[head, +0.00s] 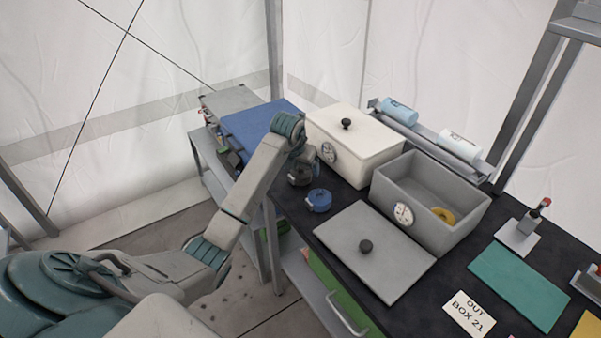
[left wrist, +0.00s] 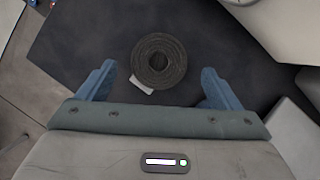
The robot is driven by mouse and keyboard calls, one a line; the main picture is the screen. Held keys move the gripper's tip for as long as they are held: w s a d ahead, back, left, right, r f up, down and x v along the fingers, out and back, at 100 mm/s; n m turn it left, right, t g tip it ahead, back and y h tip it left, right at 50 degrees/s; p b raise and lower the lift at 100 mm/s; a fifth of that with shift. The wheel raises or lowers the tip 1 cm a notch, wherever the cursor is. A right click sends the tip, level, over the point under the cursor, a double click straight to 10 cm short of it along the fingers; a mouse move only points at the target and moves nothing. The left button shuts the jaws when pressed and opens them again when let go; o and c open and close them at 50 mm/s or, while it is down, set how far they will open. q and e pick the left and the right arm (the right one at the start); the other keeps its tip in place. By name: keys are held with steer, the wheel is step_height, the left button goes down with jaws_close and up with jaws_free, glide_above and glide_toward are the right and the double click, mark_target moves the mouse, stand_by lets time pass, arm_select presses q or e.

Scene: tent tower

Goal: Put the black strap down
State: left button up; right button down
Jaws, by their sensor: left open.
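The black strap is a dark, rolled-up coil with a small white tag. In the left wrist view the black strap (left wrist: 158,61) lies on the dark table top, between and a little beyond the fingertips. In the head view the black strap (head: 300,174) shows just below my left gripper (head: 305,158), partly hidden by it. My left gripper (left wrist: 160,84) is open, with a blue finger on each side of the coil and clear gaps between. My right gripper is in neither view.
A closed white box (head: 375,158) stands behind. An open grey box (head: 445,222) holds a yellow ring (head: 443,216). Its grey lid (head: 385,265) lies on the black table, left of a green mat (head: 515,285).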

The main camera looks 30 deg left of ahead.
mark_target(300, 176)
arm_select(q)
steer(key=shift+x, duration=1.45)
steer(key=shift+a, duration=0.1)
steer(key=c, duration=1.2)
